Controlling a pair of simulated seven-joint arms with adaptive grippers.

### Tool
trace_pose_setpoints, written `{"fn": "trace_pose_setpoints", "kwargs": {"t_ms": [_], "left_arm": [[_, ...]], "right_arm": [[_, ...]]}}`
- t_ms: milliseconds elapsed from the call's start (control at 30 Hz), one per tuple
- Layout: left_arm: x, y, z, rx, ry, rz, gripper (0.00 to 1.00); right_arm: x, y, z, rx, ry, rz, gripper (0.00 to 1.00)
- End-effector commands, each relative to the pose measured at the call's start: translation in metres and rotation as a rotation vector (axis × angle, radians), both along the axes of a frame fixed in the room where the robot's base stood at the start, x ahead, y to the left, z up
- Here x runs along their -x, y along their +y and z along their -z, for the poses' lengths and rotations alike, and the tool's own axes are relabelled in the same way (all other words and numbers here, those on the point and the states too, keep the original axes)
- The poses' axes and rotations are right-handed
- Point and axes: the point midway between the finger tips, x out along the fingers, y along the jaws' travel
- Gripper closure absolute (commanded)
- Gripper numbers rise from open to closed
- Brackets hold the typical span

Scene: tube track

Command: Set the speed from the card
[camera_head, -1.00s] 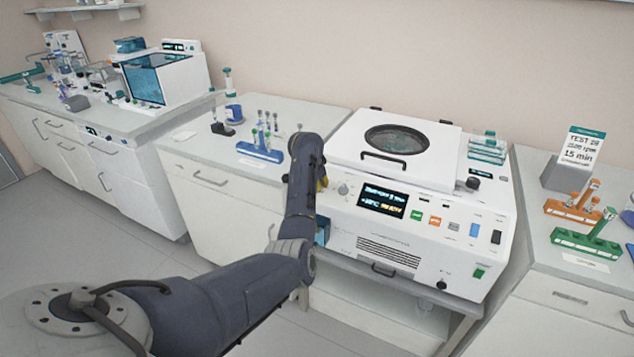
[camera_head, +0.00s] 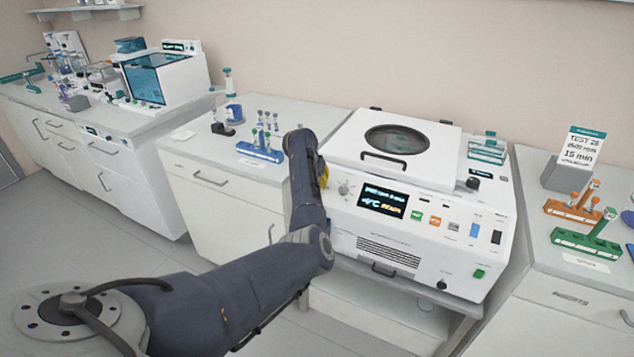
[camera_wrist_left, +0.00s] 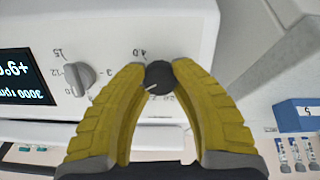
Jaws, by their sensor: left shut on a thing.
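The white centrifuge (camera_head: 464,263) stands in the middle of the head view with its lid down. Its dark display (camera_head: 382,203) is lit; in the left wrist view the display (camera_wrist_left: 25,80) is upside down and seems to read 3000 rpm. My left gripper (camera_wrist_left: 160,66) has its yellow fingers shut on a dark round knob (camera_wrist_left: 158,77) with a white pointer. In the head view my arm hides this knob. A grey knob (camera_wrist_left: 80,78) sits beside it, untouched. The card (camera_head: 581,147) stands at right; its 15 min line is legible, its rpm line is blurred.
Orange (camera_head: 573,212) and green (camera_head: 586,244) tube racks stand on the right bench. A blue tube rack (camera_head: 258,154) is on the left bench, close to my arm. Buttons (camera_head: 435,220) line the centrifuge front, right of the display.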

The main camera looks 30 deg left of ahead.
Motion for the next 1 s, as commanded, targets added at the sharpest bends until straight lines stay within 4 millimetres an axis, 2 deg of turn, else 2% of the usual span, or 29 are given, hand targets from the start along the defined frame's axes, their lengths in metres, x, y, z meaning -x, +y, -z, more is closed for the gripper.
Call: {"fn": "trace_pose_setpoints", "kwargs": {"t_ms": [600, 1000], "left_arm": [[-0.0003, 0.0001, -0.0005, 0.303, -0.032, -0.432, 1.00], [0.0002, 0.0001, 0.0001, 0.394, -0.040, -0.565, 1.00]], "right_arm": [[0.0002, 0.0002, 0.0000, 0.000, 0.000, 0.000, 1.00], [0.0003, 0.0001, 0.0000, 0.000, 0.000, 0.000, 1.00]]}}
